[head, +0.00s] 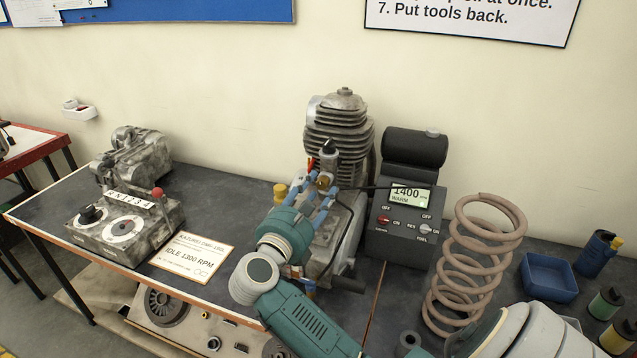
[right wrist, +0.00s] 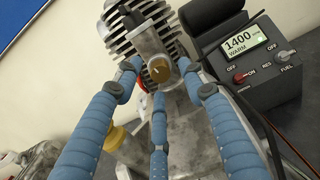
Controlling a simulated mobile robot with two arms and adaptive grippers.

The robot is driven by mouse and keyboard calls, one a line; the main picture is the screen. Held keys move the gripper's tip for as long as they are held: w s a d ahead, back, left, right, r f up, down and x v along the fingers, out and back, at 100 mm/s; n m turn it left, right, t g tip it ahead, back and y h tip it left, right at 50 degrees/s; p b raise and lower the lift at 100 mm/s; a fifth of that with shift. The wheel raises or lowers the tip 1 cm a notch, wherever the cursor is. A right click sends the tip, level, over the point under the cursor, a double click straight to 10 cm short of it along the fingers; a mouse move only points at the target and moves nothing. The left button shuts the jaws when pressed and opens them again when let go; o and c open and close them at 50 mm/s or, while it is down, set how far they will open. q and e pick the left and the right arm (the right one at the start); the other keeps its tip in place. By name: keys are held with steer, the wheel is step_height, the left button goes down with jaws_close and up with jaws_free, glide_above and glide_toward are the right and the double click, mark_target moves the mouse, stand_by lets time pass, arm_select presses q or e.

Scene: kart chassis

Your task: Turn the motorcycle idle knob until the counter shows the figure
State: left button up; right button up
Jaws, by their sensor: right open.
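In the head view the fingers largely hide the knob. The counter (head: 409,195) reads 1400 and WARM; it also shows in the right wrist view (right wrist: 242,43). A card (head: 195,257) on the bench reads IDLE 1300 RPM. My left gripper is not in view.
Below the counter are a red switch (head: 383,220) and a fuel switch (head: 424,229). A large coil spring (head: 470,262) stands right of the counter. A blue tray (head: 548,277) lies farther right. A gearbox unit (head: 125,222) stands at the left. A thin cable runs beside the engine.

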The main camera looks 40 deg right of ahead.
steer(key=shift+x, duration=0.8)
jaws_close()
steer(key=shift+n+p, duration=0.3)
steer(key=n+p, duration=0.1)
steer(key=n, duration=0.2)
steer(key=shift+n+p, duration=0.3)
steer(key=shift+p, duration=0.1)
steer(key=shift+f+n+p, duration=0.1)
steer(key=shift+n+p, duration=0.95)
steer(key=shift+n, duration=0.75)
